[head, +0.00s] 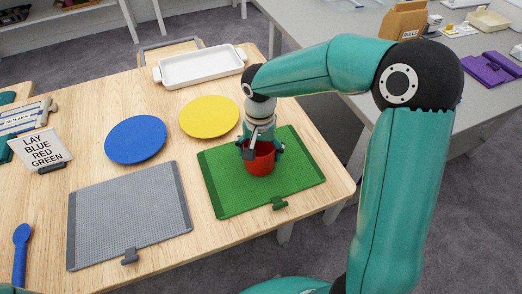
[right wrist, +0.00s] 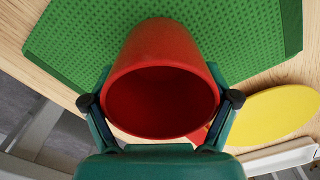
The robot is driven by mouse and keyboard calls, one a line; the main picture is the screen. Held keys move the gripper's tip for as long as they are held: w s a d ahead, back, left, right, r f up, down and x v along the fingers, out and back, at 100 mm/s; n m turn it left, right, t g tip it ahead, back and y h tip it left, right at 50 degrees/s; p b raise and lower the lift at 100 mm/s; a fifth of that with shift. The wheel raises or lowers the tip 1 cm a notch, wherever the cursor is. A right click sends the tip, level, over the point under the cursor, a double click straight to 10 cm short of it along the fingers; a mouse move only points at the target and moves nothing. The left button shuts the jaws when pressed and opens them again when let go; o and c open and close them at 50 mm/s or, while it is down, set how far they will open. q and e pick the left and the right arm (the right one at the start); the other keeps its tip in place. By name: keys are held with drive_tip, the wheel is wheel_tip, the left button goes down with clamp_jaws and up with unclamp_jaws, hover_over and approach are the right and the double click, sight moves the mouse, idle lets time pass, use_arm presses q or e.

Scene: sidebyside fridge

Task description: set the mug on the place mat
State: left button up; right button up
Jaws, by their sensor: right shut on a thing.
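The red mug (head: 260,163) is upright over the middle of the green place mat (head: 225,190). I cannot tell whether its base touches the mat. My right gripper (head: 262,147) reaches down from above and is shut on the mug. In the right wrist view, the mug (right wrist: 160,48) shows its open rim between the two fingers (right wrist: 160,100), with the green mat (right wrist: 262,35) behind it. A grey place mat (head: 130,215) lies to the left, with nothing on it. My left gripper is out of view.
A blue plate (head: 136,139) and a yellow plate (head: 209,117) lie behind the mats. A white tray (head: 200,67) stands at the back. A sign (head: 41,150) and a blue spoon (head: 20,255) are at the left. The table's right edge is close to the green mat.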

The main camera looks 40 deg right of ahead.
drive_tip(key=shift+f, duration=0.1)
drive_tip(key=o, duration=1.6)
drive_tip(key=shift+c, duration=0.2)
drive_tip(key=shift+r, duration=0.2)
wheel_tip(320, 180, up, 12)
drive_tip(key=p, duration=0.1)
drive_tip(key=shift+f, duration=0.1)
